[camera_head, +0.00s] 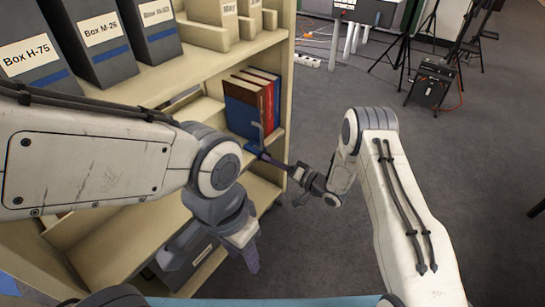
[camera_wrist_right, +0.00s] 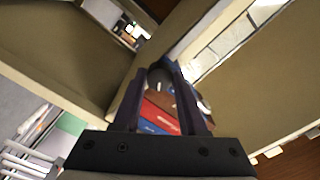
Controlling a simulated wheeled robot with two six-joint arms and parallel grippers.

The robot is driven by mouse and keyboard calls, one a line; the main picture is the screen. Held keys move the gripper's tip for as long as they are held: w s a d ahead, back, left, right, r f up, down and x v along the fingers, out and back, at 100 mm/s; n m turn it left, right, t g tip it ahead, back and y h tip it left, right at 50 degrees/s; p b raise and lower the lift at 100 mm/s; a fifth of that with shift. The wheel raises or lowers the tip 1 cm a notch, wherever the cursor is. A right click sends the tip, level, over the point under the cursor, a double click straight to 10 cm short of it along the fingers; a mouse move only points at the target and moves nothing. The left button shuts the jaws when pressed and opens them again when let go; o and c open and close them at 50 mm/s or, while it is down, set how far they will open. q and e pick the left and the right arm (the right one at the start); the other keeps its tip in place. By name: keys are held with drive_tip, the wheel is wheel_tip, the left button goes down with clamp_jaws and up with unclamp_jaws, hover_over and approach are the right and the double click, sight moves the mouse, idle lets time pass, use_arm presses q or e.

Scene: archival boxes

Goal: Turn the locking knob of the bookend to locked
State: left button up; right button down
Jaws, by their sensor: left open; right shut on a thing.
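The bookend (camera_head: 258,131) is a thin grey upright at the right end of a few books on the middle shelf. My right gripper (camera_head: 262,154) reaches in from the right at the bookend's foot. Its fingers hide most of the knob in the head view. In the right wrist view, my right gripper (camera_wrist_right: 160,80) has its two dark fingers on either side of a round, dark grey-brown knob (camera_wrist_right: 158,76). Whether the knob is turned to locked cannot be read. My left gripper (camera_head: 246,252) hangs empty and open in front of the lower shelf, away from the bookend.
Blue and red books (camera_head: 243,105) stand beside the bookend, close to my right gripper. Grey archival boxes (camera_head: 98,35) stand on the upper shelf. The beige shelf end post (camera_head: 290,60) is close by. Open carpet lies to the right.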

drive_tip(key=shift+m+p, duration=1.25)
drive_tip(key=shift+m, duration=2.45)
drive_tip(key=shift+c, duration=2.2)
unclamp_jaws()
drive_tip(key=shift+d, duration=0.1)
drive_tip(key=shift+s+r, duration=0.1)
